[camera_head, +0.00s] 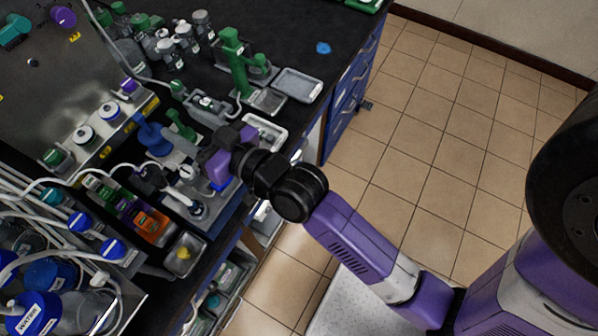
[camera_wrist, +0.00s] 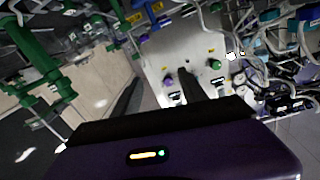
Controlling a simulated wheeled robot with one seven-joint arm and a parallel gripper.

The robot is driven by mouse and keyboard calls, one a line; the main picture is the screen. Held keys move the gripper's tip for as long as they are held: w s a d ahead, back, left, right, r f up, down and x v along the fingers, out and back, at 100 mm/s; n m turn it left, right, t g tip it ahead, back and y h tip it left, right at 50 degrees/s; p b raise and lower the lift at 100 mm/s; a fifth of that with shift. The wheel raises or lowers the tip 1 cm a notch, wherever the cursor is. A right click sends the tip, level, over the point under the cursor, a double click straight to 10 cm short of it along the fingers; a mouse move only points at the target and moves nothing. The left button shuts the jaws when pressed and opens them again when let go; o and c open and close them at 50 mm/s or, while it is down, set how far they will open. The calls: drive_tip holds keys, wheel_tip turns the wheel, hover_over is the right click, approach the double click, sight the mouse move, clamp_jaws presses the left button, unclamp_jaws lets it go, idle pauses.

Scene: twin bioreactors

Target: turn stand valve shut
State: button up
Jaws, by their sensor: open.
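My gripper (camera_head: 216,167) is over the front of the bench, its purple body showing and its fingertips hard to make out in the head view. In the wrist view my gripper (camera_wrist: 160,76) has two dark fingers spread apart with nothing between them. A green stand (camera_head: 237,70) rises from a grey base on the bench, above and right of my gripper. It also shows large at the left of the wrist view (camera_wrist: 38,66), to the side of my fingers. I cannot tell which part is the stand valve or how its handle is turned.
Grey trays (camera_head: 297,85) lie beside the stand. A metal panel with knobs (camera_head: 84,136) stands left of my gripper, with tubes and blue-capped bottles (camera_head: 36,311) below it. Small bottles (camera_head: 185,38) crowd the back. The tiled floor (camera_head: 430,130) is clear.

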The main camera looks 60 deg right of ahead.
drive_tip(key=s+f, duration=0.1)
drive_tip(key=s, duration=2.2)
drive_tip(key=shift+s+d+h+b, duration=0.15)
drive_tip(key=shift+s+h+b, duration=0.05)
drive_tip(key=shift+h+b, duration=0.2)
drive_tip(key=s+a+f+n+g+y, duration=0.1)
drive_tip(key=s+f+n+g, duration=0.1)
drive_tip(key=s, duration=0.5)
drive_tip(key=shift+s+f+g+y, duration=0.4)
drive_tip(key=shift+f+g, duration=0.1)
drive_tip(key=shift+f, duration=0.35)
drive_tip(key=shift+c, duration=0.4)
